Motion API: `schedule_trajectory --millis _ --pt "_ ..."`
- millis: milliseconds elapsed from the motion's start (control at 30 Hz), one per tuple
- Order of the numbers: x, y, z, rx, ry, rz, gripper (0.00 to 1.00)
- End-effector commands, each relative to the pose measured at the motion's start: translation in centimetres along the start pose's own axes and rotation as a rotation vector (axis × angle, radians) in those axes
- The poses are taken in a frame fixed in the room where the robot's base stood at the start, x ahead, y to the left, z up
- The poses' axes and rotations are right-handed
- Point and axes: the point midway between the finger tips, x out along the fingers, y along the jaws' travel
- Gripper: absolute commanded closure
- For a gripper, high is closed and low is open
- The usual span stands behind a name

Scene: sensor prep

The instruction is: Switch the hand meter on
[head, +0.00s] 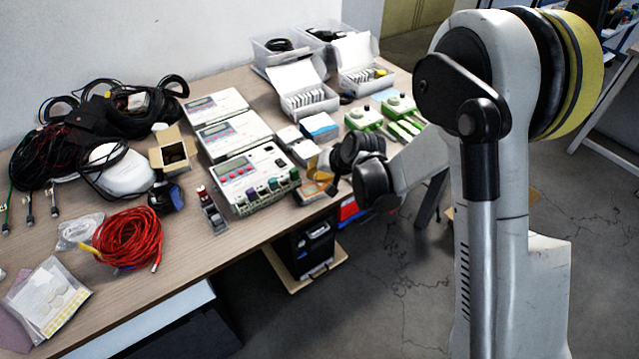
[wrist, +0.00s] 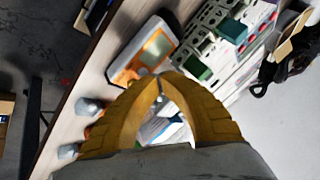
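The hand meter (wrist: 153,47) has an orange and white case with a greenish-orange screen. It lies on the wooden table in the wrist view, just beyond my fingertips. In the head view the hand meter (head: 312,189) shows as a small orange patch near the table's front edge, partly hidden by my arm. My gripper (wrist: 160,80) has yellow fingers whose tips meet, with nothing seen between the tips. The fingertips overlap the hand meter's near edge in the wrist view; I cannot tell whether they touch it. Its switch cannot be made out.
A white instrument with coloured terminals (head: 254,180) stands left of the hand meter, with similar units behind. White boxes (head: 304,92) and green-based devices (head: 399,104) stand farther back. A red cable coil (head: 131,238) lies at left. The table's front edge is close to the meter.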

Motion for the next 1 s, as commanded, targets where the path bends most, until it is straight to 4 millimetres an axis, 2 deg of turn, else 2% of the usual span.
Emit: schedule_trajectory --millis 1000 --pt "0.63 0.34 0.35 0.000 0.000 0.000 1.00"
